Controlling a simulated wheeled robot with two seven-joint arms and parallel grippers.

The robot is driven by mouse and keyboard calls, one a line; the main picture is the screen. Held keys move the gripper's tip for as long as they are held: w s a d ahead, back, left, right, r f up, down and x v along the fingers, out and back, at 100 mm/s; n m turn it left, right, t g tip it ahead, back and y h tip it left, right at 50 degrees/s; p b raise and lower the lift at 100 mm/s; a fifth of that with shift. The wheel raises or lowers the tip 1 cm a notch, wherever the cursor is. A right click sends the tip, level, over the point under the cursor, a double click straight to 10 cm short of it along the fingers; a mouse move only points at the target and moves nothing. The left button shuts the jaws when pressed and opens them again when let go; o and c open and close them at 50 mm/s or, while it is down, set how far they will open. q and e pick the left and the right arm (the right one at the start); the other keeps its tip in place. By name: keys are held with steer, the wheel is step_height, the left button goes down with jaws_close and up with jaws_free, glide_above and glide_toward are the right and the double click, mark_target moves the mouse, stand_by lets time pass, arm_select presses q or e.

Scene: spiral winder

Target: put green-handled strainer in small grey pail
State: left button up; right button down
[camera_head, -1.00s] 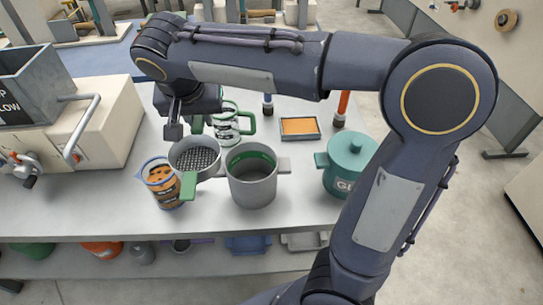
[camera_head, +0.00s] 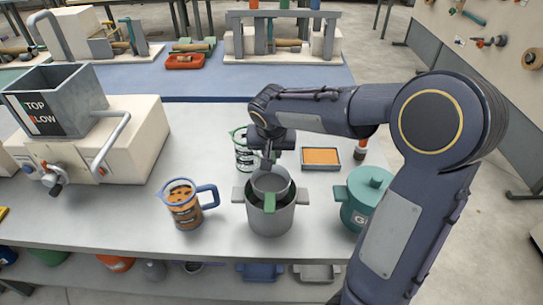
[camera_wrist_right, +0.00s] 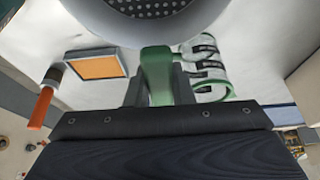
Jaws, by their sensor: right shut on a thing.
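The green-handled strainer (camera_head: 271,182) is a grey perforated bowl with green handles. It is over the mouth of the small grey pail (camera_head: 270,219), with its lower part hidden by the pail's rim; I cannot tell whether it rests there. My right gripper (camera_head: 270,157) is shut on the far handle. In the right wrist view, the gripper (camera_wrist_right: 157,90) has the green handle (camera_wrist_right: 156,68) between its fingers, and the strainer bowl (camera_wrist_right: 150,12) shows at the top. My left gripper is not in view.
A blue-rimmed jug (camera_head: 183,208) stands left of the pail, and a teal lidded pot (camera_head: 364,192) stands right. A green-handled jug (camera_head: 243,152) and an orange-filled tray (camera_head: 321,158) are behind. A hopper machine (camera_head: 85,135) is at left. The table (camera_head: 110,215) is clear at front left.

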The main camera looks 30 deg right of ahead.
steer(key=shift+f, duration=0.95)
steer(key=shift+f+b, duration=0.6)
steer(key=shift+b, duration=0.15)
steer(key=c, duration=1.3)
jaws_free()
steer(key=shift+o, duration=0.2)
